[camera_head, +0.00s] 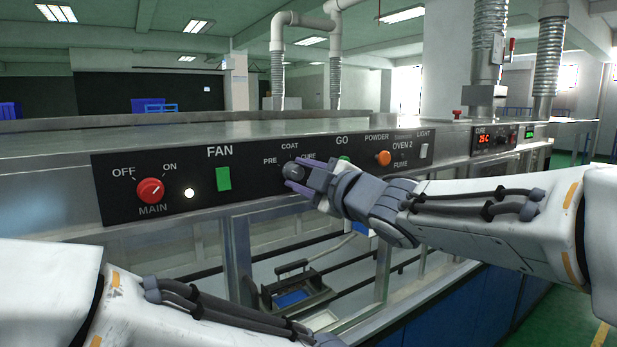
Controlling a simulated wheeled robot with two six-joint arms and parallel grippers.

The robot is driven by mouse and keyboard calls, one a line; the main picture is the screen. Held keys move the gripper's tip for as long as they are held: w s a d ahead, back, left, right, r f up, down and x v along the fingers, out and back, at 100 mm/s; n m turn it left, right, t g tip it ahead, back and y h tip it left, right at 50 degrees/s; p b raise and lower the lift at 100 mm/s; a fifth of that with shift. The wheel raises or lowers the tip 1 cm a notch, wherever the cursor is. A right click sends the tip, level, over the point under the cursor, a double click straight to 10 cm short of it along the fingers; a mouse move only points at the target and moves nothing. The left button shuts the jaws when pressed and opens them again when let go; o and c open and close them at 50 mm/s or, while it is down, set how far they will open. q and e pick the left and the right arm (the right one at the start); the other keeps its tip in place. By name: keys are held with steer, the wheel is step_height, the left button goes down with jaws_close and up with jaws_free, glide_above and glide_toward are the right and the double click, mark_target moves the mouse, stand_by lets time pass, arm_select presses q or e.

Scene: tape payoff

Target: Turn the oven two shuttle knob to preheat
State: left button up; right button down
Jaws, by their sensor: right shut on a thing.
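The shuttle knob (293,170) is dark and round, on the black control panel (120,181), with the labels PRE, COAT and a partly hidden CURE around it. My right gripper (289,177) is shut on this knob, with purple fingers above and below it. The fingers cover part of the knob, and I cannot tell which label it points to. My left arm comes in at the bottom left, below the panel. Its gripper fingers are out of view.
A red MAIN knob (150,191), a green FAN button (223,179), an orange POWDER knob (383,158) and a white LIGHT switch (424,151) share the panel. A red CURE display (484,139) is farther right. Below the panel are glass panes with metal frames.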

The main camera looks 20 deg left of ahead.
steer(key=shift+r, duration=0.1)
steer(key=c, duration=0.5)
jaws_free()
steer(key=shift+d, duration=0.1)
steer(key=v, duration=1)
steer(key=shift+s+d+b, duration=0.1)
steer(key=shift+s+b, duration=0.05)
steer(key=shift+b, duration=0.2)
